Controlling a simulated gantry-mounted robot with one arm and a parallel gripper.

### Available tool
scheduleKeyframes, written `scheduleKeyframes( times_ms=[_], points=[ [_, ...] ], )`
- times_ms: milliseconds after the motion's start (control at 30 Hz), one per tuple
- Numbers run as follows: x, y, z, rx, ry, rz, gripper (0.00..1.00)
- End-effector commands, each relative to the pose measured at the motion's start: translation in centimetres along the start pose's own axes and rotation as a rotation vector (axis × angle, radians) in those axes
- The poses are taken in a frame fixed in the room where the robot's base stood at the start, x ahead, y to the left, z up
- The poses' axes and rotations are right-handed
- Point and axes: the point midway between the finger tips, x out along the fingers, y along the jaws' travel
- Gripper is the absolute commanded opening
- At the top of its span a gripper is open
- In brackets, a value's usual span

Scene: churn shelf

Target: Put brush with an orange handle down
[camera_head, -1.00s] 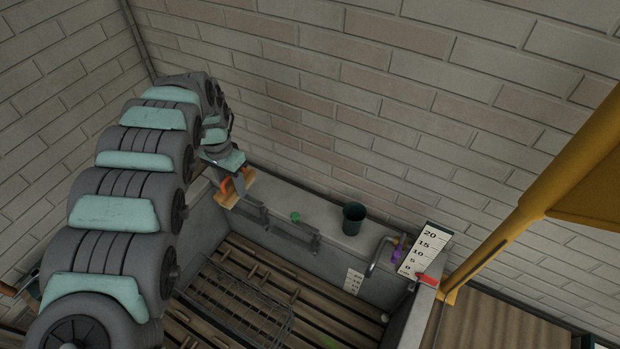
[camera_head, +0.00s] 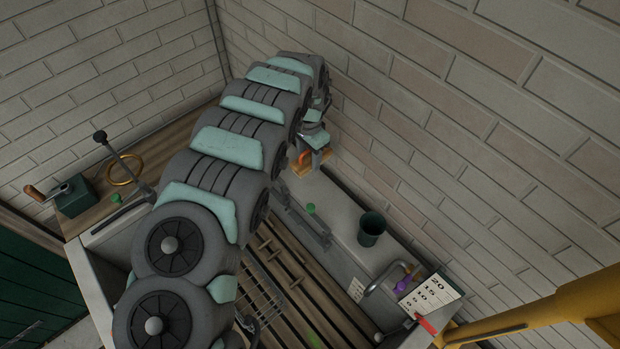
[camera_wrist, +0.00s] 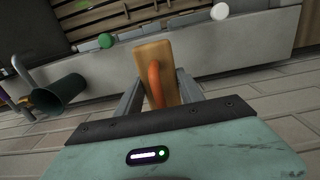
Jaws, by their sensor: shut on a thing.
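The brush with an orange handle (camera_head: 304,160) is in my gripper (camera_head: 309,152), above the far left end of the stone ledge (camera_head: 345,222) along the brick wall. In the wrist view the brush (camera_wrist: 156,62) shows a flat wooden block with the curved orange handle towards me. My gripper's two fingers (camera_wrist: 156,94) close on it from either side. The brush overlaps the ledge in the picture; I cannot tell whether it touches the surface. Its bristles are hidden.
A dark green cup (camera_head: 372,228) stands on the ledge. A small green round thing (camera_head: 311,208) lies nearer the brush. A tap (camera_head: 383,276), a purple item (camera_head: 403,284) and a numbered board (camera_head: 430,293) are farther right. A slatted basin (camera_head: 310,285) lies below.

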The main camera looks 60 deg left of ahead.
Motion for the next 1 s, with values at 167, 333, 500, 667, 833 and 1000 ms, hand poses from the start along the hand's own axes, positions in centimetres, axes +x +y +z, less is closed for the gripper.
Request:
scheduleKeyframes(
  times_ms=[167, 333, 500, 667, 833, 1000],
  points=[
    [3.2, 0.1, -0.1, 0.001, 0.002, 0.002, 0.0],
    [5.6, 0.0, -0.1, 0.0, 0.002, 0.001, 0.0],
    [6.9, 0.0, -0.1, 0.001, 0.001, 0.001, 0.0],
    [7.2, -0.1, -0.2, 0.001, 0.002, -0.001, 0.0],
    [9.1, 0.1, -0.2, 0.001, 0.002, 0.002, 0.0],
    [10.8, 0.1, -0.1, 0.001, 0.0, 0.002, 0.0]
  ],
)
